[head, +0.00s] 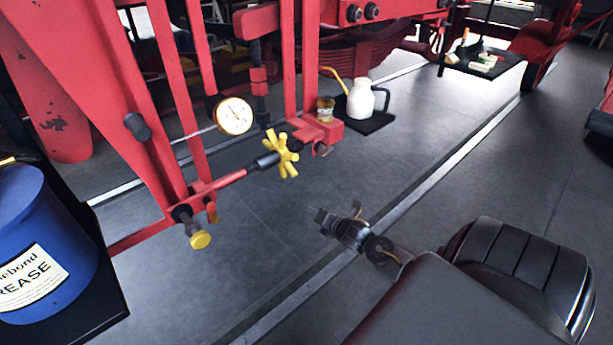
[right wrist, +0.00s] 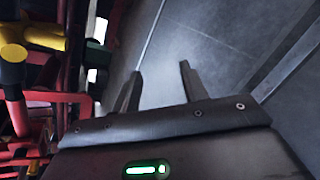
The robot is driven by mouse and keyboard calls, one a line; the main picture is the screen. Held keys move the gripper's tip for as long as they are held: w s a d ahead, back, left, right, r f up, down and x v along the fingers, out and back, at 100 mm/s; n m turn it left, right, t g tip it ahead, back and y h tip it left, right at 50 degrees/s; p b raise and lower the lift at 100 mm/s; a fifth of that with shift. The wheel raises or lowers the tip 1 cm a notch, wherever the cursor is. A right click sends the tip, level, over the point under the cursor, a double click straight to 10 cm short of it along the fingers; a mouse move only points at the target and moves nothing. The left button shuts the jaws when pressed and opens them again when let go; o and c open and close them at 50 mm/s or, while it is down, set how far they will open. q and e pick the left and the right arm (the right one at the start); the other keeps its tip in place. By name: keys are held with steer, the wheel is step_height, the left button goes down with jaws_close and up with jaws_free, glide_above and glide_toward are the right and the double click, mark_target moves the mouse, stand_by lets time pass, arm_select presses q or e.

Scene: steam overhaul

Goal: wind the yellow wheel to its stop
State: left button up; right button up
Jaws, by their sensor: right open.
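The yellow wheel (head: 281,154) is a spoked handwheel on a dark stem at the end of a red pipe, in the middle of the head view. In the right wrist view a yellow part (right wrist: 14,52), perhaps the wheel, shows at the left edge, cut off by the frame. My right gripper (head: 318,219) is below and to the right of the wheel, apart from it. In the right wrist view its two fingers (right wrist: 158,85) are spread with only floor between them. My left gripper is not in view.
A dial gauge (head: 235,116) and a yellow knob (head: 200,240) sit on the red frame (head: 168,150). A white oil can (head: 361,100) stands on a dark tray behind. A blue grease drum (head: 40,245) is at left.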

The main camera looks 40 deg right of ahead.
step_height(320, 180, up, 11)
steer(key=w+n+t+b, duration=0.2)
steer(key=w+n+t, duration=0.1)
steer(key=n, duration=0.3)
steer(key=n+t+y, duration=0.2)
steer(key=n, duration=0.3)
glide_toward(293, 158)
steer(key=w, duration=0.5)
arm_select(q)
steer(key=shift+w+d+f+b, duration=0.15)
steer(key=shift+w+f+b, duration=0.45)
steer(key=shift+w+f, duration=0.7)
arm_select(e)
steer(key=shift+w+d+f, duration=0.1)
steer(key=shift+w+d, duration=0.05)
steer(key=shift+w, duration=0.9)
steer(key=shift+w+d+f, duration=0.15)
steer(key=shift+w+d, duration=0.05)
steer(key=shift+w, duration=0.9)
steer(key=shift+w+d+f, duration=0.1)
steer(key=shift+w+d, duration=0.05)
steer(key=shift+w, duration=0.9)
steer(key=shift+c, duration=0.2)
jaws_close()
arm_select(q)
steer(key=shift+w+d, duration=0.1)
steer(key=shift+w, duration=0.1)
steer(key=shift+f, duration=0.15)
arm_select(e)
steer(key=shift+f, duration=0.15)
